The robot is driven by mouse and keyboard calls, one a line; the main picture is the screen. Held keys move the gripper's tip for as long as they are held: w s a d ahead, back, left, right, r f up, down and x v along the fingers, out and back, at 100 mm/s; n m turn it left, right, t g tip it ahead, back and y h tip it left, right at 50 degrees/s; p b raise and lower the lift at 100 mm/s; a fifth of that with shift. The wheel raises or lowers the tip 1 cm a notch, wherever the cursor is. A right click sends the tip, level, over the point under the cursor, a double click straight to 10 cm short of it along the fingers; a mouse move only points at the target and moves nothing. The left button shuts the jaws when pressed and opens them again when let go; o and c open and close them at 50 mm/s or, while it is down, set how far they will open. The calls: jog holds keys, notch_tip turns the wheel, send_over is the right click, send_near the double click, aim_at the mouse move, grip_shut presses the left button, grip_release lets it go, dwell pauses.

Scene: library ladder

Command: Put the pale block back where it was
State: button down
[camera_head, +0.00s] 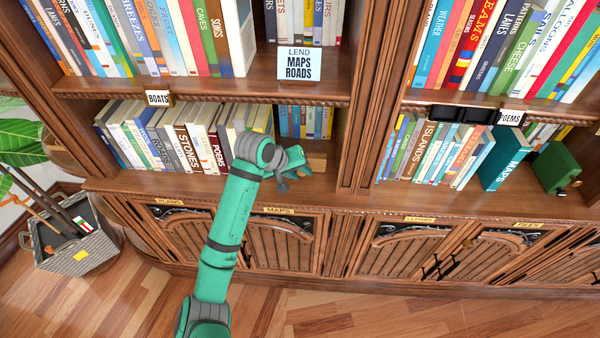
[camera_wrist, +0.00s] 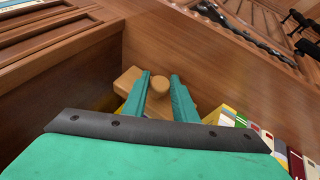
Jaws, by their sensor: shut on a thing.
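The pale block (camera_wrist: 127,80) shows in the wrist view as a tan wooden piece with a round knob (camera_wrist: 161,85). My gripper (camera_wrist: 160,77) has its two green fingers on either side of the knob and is shut on it. The fingers hide part of the block. In the head view the block (camera_head: 317,162) shows beside my gripper (camera_head: 303,170), in the lower left bay at the right end of the book row. I cannot tell whether the block touches the shelf.
Left of my gripper stands a row of books (camera_head: 180,135), with small books (camera_head: 305,121) behind. A wooden upright (camera_head: 358,120) closes the bay on the right. Beyond it are more books, a leaning teal book (camera_head: 504,158) and a green box (camera_head: 557,168).

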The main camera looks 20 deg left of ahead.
jog(key=shift+f, duration=0.25)
jog(key=c, duration=1.4)
grip_release()
jog(key=shift+c, duration=0.2)
jog(key=v, duration=1.2)
jog(key=shift+r, duration=0.2)
jog(key=shift+s, duration=0.1)
